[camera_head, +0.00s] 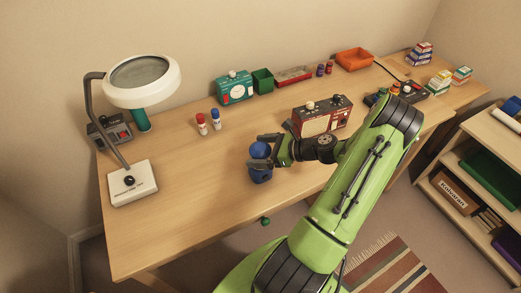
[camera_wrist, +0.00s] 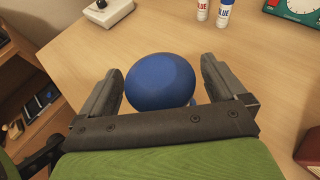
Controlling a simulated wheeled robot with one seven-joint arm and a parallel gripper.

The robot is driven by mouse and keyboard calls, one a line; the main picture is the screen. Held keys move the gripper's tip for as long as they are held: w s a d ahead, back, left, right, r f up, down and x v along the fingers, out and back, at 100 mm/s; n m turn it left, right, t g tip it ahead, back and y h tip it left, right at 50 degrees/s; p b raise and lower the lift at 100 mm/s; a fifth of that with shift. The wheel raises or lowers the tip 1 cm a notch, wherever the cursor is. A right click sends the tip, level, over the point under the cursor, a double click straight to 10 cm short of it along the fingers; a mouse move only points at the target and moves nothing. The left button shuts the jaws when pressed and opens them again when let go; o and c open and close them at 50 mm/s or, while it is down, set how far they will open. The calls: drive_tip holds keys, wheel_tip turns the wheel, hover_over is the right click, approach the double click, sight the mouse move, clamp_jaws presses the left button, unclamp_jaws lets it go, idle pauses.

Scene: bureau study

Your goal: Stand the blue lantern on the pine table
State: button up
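The blue lantern (camera_head: 261,169) has a rounded blue top and shows upright over the pine table (camera_head: 185,185), near its front edge. My gripper (camera_head: 262,149) is at the lantern's upper part. In the wrist view the lantern's blue top (camera_wrist: 160,83) lies between the two fingers of my gripper (camera_wrist: 161,72), with a narrow gap showing on each side. The fingers look open around it. The lantern's lower part is mostly hidden in the wrist view, and I cannot tell whether its base touches the table.
A magnifier lamp (camera_head: 133,185) stands at the table's left end. Red and blue glue bottles (camera_head: 208,123) stand behind the lantern. A red radio (camera_head: 322,116) is close to my arm at the right. The table's left middle is clear. A shelf (camera_head: 480,190) stands at the right.

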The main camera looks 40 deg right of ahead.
drive_tip(key=shift+s+d+r, duration=0.1)
drive_tip(key=shift+r, duration=0.1)
drive_tip(key=p+v, duration=0.2)
drive_tip(key=v, duration=1)
drive_tip(key=w+a+r+n+g+h, duration=0.1)
drive_tip(key=w+a+r+n+g, duration=0.25)
drive_tip(key=a+n, duration=0.4)
drive_tip(key=w+a+r+n+g+h, duration=0.1)
drive_tip(key=w+a+r+n+g, duration=0.2)
drive_tip(key=a+r+n+g, duration=0.35)
drive_tip(key=s+a+r+n+t+h, duration=0.2)
drive_tip(key=s+a+r+n, duration=0.2)
drive_tip(key=s+a+n, duration=0.2)
drive_tip(key=s+a+r+n+t+h, duration=0.1)
drive_tip(key=s+a+r+n+h, duration=0.1)
drive_tip(key=s+a+r+n, duration=0.2)
drive_tip(key=s+a+n, duration=0.2)
drive_tip(key=a+n, duration=0.2)
drive_tip(key=n, duration=0.2)
drive_tip(key=shift+a+r+t, duration=0.2)
drive_tip(key=shift+a+t, duration=0.1)
drive_tip(key=shift+t, duration=0.1)
